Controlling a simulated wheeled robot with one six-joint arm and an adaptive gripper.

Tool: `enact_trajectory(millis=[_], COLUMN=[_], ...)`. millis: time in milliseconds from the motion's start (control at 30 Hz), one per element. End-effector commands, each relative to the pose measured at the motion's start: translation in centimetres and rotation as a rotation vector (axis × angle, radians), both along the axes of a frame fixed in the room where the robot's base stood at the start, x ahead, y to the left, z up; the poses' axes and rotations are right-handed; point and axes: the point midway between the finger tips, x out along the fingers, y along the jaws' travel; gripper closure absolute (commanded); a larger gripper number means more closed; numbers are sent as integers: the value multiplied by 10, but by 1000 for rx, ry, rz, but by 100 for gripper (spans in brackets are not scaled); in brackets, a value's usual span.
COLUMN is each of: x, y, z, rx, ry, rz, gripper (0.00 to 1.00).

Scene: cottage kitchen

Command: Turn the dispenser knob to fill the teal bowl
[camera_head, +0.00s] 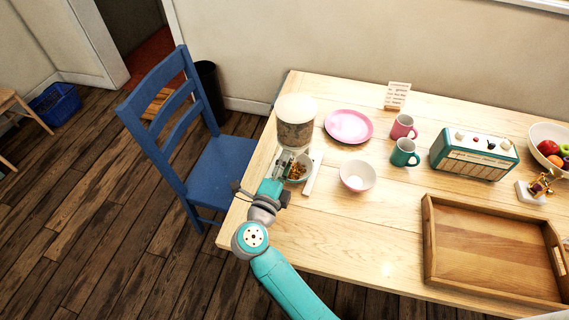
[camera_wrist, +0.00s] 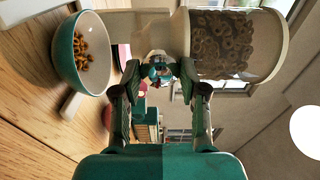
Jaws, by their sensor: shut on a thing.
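The cereal dispenser (camera_head: 296,128) stands near the left end of the table, with a clear hopper (camera_wrist: 225,45) of ring-shaped cereal. The teal bowl (camera_head: 301,172) sits under its outlet, partly hidden by my gripper. In the wrist view, which is turned sideways, the teal bowl (camera_wrist: 66,62) holds some orange-brown cereal pieces. My gripper (camera_wrist: 158,82) is shut on the dispenser knob (camera_wrist: 152,66), with a finger on each side. In the head view my gripper (camera_head: 284,168) reaches the dispenser's front. The knob is hidden there.
A white strip (camera_head: 314,174) lies beside the bowl. A pink bowl (camera_head: 357,177), pink plate (camera_head: 349,126), pink mug (camera_head: 403,127), teal mug (camera_head: 404,153) and radio (camera_head: 474,155) stand to the right. A wooden tray (camera_head: 430,240) is at front right. A blue chair (camera_head: 215,165) stands left.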

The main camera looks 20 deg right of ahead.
Motion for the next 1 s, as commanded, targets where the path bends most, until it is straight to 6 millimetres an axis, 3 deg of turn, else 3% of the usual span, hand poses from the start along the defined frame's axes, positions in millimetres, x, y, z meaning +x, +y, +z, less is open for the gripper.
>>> enact_trajectory(millis=[400, 1000], x=[0, -1], y=[0, 0], z=[-1, -1], rx=[196, 249], ry=[-171, -216], rz=[-1, -2], gripper=[92, 92])
